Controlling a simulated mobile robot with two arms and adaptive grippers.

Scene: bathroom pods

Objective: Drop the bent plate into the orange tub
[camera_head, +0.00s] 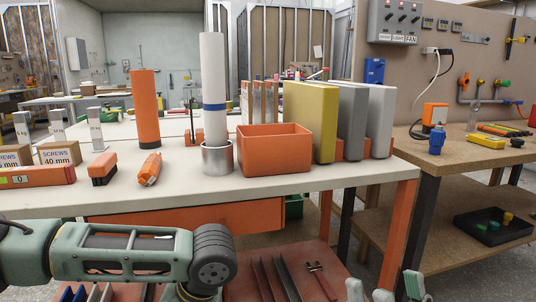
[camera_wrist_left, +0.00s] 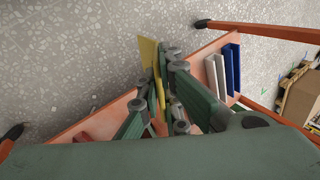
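The orange tub (camera_head: 275,150) is an open box standing upright on the pale workbench, right of a metal cup. In the left wrist view a thin yellow plate, apparently the bent plate (camera_wrist_left: 147,50), sticks out between the fingers of my left gripper (camera_wrist_left: 165,85). These fingers are closed around it and hide its lower part. In the head view my left arm crosses low in front of the bench, and its gripper is out of sight. My right gripper (camera_head: 384,288) shows only its fingertips at the bottom edge, spread apart with nothing visible between them.
A yellow binder (camera_head: 311,122) and grey binders stand right of the tub. A white tube in the metal cup (camera_head: 217,158) stands left of it. An orange bottle (camera_head: 149,168) lies farther left. A lower orange shelf (camera_head: 245,285) holds dark upright plates.

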